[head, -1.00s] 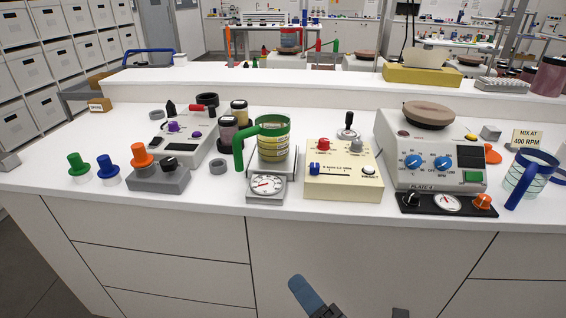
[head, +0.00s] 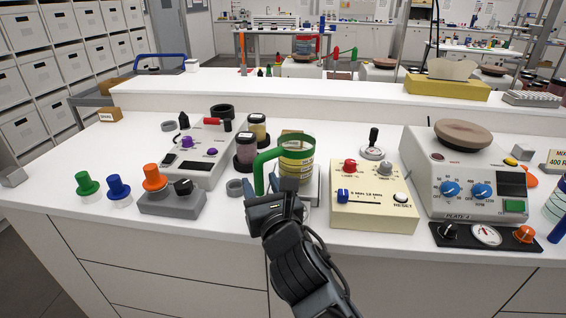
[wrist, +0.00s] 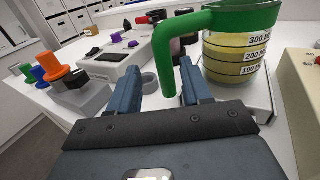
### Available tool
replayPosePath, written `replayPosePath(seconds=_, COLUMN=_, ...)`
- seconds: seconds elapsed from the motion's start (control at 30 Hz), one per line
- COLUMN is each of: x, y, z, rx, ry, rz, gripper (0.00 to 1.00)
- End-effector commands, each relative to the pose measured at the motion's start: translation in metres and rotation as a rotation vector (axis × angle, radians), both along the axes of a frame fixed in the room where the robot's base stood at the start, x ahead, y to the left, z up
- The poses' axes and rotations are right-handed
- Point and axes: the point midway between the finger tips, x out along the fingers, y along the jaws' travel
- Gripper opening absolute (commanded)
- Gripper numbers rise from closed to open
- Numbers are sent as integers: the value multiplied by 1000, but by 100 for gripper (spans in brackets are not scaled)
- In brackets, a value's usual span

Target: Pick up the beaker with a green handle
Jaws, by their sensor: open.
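The beaker (head: 297,164) has a green rim and green handle and holds a yellowish liquid. It stands on a small white scale (wrist: 252,102) behind my gripper in the head view. In the wrist view the beaker (wrist: 236,62) is at the upper right, with marked bands, and its green handle (wrist: 166,62) hangs down on the left. My gripper (wrist: 186,80) is open, and the handle's lower end shows between its two blue fingers. I cannot tell whether a finger touches the handle. My arm hides the scale's front in the head view.
A cream control box (head: 373,205) stands close on the right, with a hot plate (head: 468,178) beyond it. Dark jars (head: 245,150) and a grey device (head: 190,155) are behind left. Green, blue and orange knobs (head: 154,178) stand at the left. The counter's front edge is below.

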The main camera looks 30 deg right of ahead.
Motion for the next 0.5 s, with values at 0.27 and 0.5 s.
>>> replayPosePath(seconds=0.27, x=37, y=-11, z=-2, rx=3, ry=-1, rz=-1, gripper=49)
replayPosePath(seconds=0.5, x=43, y=-12, z=-3, rx=3, ry=0, rz=0, gripper=49)
